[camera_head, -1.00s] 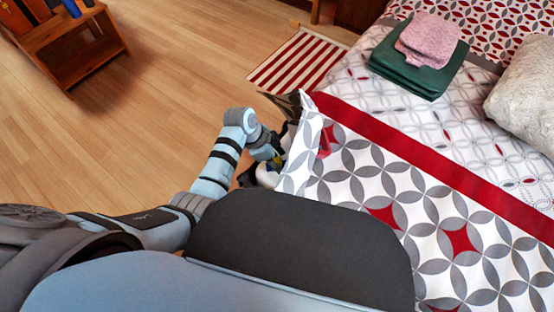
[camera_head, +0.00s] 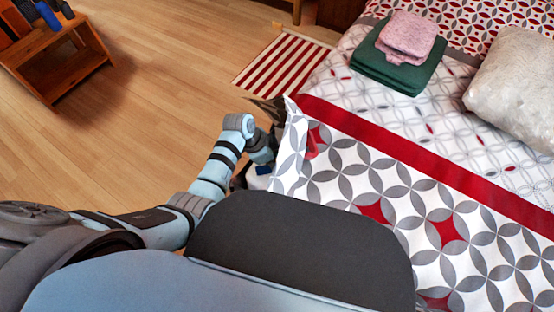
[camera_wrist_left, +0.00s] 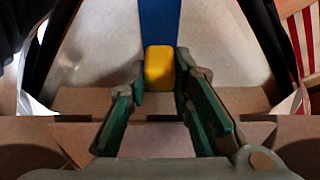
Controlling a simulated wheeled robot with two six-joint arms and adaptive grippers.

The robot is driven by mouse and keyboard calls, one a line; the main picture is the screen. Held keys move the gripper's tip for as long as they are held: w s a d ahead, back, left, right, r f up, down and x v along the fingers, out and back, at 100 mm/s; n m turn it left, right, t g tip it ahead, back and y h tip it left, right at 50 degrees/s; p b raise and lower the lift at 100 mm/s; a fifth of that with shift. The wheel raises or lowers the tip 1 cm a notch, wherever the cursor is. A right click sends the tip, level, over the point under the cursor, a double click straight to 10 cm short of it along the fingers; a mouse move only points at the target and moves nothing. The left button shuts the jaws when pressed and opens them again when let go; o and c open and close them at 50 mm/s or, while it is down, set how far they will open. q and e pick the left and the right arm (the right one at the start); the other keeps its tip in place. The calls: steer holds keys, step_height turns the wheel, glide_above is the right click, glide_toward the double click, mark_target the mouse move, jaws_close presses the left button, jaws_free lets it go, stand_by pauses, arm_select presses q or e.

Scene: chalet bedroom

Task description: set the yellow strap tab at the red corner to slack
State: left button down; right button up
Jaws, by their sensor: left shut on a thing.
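In the left wrist view the yellow strap tab (camera_wrist_left: 160,66) sits at the lower end of a blue strap (camera_wrist_left: 160,22), against a pale surface. My left gripper (camera_wrist_left: 161,82) has its two green-padded fingers on either side of the tab and is shut on it. In the head view my left arm reaches down beside the bed's near left corner, where a lifted flap of the cover (camera_head: 292,155) and a small red patch (camera_head: 312,143) show. A bit of blue (camera_head: 263,170) shows there. The fingertips and the tab are hidden in the head view. My right gripper is out of view.
The bed with its patterned cover (camera_head: 400,205) fills the right side. Folded green towels (camera_head: 398,70), a pink towel (camera_head: 408,34) and a pale pillow (camera_head: 515,88) lie on it. A striped rug (camera_head: 285,65) and a wooden shelf (camera_head: 65,60) stand around open floor.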

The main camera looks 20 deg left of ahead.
arm_select(q)
steer(key=c, duration=1.5)
jaws_free()
steer(key=shift+o, duration=0.5)
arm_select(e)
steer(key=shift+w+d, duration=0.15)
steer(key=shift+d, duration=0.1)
